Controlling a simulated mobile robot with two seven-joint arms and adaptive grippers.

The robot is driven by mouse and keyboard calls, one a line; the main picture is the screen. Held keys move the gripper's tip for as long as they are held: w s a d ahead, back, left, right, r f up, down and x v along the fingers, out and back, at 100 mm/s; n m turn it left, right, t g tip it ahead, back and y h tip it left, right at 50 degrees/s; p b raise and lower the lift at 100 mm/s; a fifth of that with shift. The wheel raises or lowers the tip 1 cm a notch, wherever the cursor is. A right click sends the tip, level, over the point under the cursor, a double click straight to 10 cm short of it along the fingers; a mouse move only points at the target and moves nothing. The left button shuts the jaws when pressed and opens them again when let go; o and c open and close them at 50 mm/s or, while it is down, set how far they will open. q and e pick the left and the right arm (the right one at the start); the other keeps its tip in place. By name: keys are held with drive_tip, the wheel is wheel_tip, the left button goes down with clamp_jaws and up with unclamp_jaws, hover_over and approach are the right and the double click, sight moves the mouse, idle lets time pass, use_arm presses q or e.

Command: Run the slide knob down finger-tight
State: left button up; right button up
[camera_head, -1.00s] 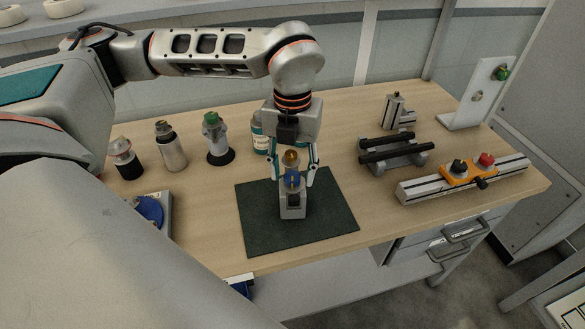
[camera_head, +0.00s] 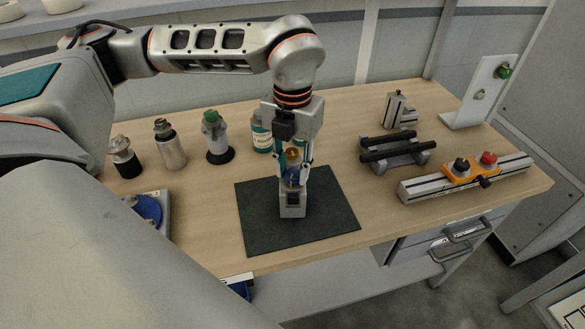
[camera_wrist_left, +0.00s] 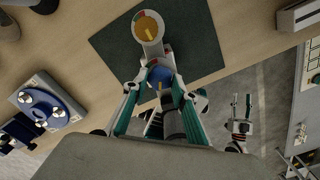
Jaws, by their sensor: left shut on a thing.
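A small grey block device (camera_head: 292,207) stands upright on the dark green mat. It carries a blue knob (camera_head: 291,179) with a yellow mark, and a brass-coloured round part (camera_head: 292,155) shows behind the knob. My left gripper (camera_head: 292,176) comes down from above, shut on the blue knob. In the left wrist view, the blue knob (camera_wrist_left: 160,75) sits between the two fingertips (camera_wrist_left: 158,84), and the brass dial (camera_wrist_left: 148,27) shows beyond it. The fingers partly hide the knob's sides. A two-pronged grey part (camera_wrist_left: 241,118) low in the wrist view may be my right gripper; its state is unclear.
The dark mat (camera_head: 257,225) is clear around the device. Several bottles, including a dark-based one (camera_head: 217,140), stand behind and left. A rail with an orange carriage (camera_head: 470,172), a black-barred stand (camera_head: 394,155) and a white bracket (camera_head: 483,95) are to the right.

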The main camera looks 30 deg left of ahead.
sight(293, 174)
use_arm(q)
drive_tip(key=o, duration=1.1)
drive_tip(key=shift+r, duration=0.1)
wheel_tip(293, 174, up, 12)
drive_tip(key=shift+f, duration=0.1)
